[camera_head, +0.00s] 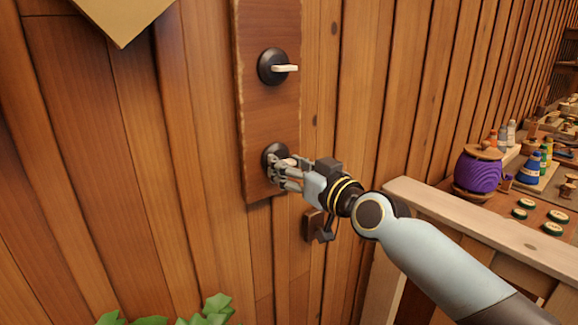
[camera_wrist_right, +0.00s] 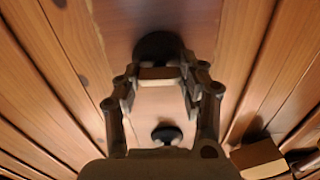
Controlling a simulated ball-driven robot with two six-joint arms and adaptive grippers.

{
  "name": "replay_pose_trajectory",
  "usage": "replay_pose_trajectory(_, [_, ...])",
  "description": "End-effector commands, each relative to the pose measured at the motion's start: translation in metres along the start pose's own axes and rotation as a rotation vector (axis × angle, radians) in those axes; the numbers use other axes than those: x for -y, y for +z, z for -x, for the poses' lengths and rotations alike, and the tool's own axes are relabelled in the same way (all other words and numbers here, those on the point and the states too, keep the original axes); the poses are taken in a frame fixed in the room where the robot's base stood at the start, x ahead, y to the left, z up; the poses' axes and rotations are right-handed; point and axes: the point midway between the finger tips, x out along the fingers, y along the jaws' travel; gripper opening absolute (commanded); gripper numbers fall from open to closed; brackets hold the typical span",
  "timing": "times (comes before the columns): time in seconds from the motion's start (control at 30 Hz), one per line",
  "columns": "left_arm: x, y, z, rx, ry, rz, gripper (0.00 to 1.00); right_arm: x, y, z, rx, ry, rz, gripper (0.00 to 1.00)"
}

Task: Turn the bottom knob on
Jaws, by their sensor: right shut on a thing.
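The bottom knob (camera_head: 270,150) is a dark round disc low on a brown wooden board (camera_head: 265,110) on the plank wall. My right gripper (camera_head: 280,164) reaches it from the lower right and is shut on it, its fingers hiding most of the handle. In the right wrist view the fingers (camera_wrist_right: 157,80) close on the pale bar of the knob (camera_wrist_right: 157,72), with its dark disc behind. The upper knob (camera_head: 272,67) is dark, with a pale handle pointing right, roughly level. My left gripper is out of view.
A small wooden block (camera_head: 310,225) is on the wall below the right gripper; a block (camera_wrist_right: 258,158) also shows in the wrist view. Green leaves (camera_head: 190,312) are below.

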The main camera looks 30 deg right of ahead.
Motion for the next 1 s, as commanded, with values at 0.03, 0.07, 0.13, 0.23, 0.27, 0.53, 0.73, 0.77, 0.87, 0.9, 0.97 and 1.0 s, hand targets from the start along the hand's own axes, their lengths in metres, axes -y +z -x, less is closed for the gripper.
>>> replay_pose_trajectory(0.03, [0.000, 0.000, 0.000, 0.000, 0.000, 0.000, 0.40, 0.000, 0.000, 0.000, 0.000, 0.000, -0.020, 0.09])
replay_pose_trajectory(0.07, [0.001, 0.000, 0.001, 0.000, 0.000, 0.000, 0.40, 0.000, 0.000, 0.000, 0.000, 0.000, -0.034, 0.09])
replay_pose_trajectory(0.13, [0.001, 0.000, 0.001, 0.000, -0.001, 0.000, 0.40, 0.000, 0.000, 0.000, 0.000, 0.000, -0.075, 0.09])
replay_pose_trajectory(0.23, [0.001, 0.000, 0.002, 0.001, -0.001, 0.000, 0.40, 0.000, 0.000, 0.000, 0.000, 0.000, -0.148, 0.09])
replay_pose_trajectory(0.27, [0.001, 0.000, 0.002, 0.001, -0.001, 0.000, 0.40, 0.000, 0.000, 0.000, 0.000, 0.000, -0.173, 0.09])
replay_pose_trajectory(0.53, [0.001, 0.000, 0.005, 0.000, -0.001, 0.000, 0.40, 0.000, -0.001, 0.000, -0.001, 0.000, -0.426, 0.09])
replay_pose_trajectory(0.73, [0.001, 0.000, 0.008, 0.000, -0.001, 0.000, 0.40, 0.000, -0.001, 0.000, -0.001, 0.001, -0.617, 0.09])
replay_pose_trajectory(0.77, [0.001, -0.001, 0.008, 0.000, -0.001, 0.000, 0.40, 0.000, -0.001, 0.000, -0.001, 0.001, -0.646, 0.09])
replay_pose_trajectory(0.87, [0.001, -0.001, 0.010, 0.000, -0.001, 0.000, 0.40, 0.000, -0.001, 0.000, 0.000, 0.001, -0.740, 0.09])
replay_pose_trajectory(0.9, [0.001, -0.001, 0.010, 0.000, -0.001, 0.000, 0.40, 0.000, -0.001, 0.000, 0.000, 0.000, -0.779, 0.09])
replay_pose_trajectory(0.97, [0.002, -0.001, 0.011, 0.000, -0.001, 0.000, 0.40, 0.000, -0.001, 0.000, 0.000, 0.000, -0.836, 0.09])
replay_pose_trajectory(1.0, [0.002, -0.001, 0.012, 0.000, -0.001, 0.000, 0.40, 0.000, -0.001, 0.000, 0.000, 0.000, -0.873, 0.09])
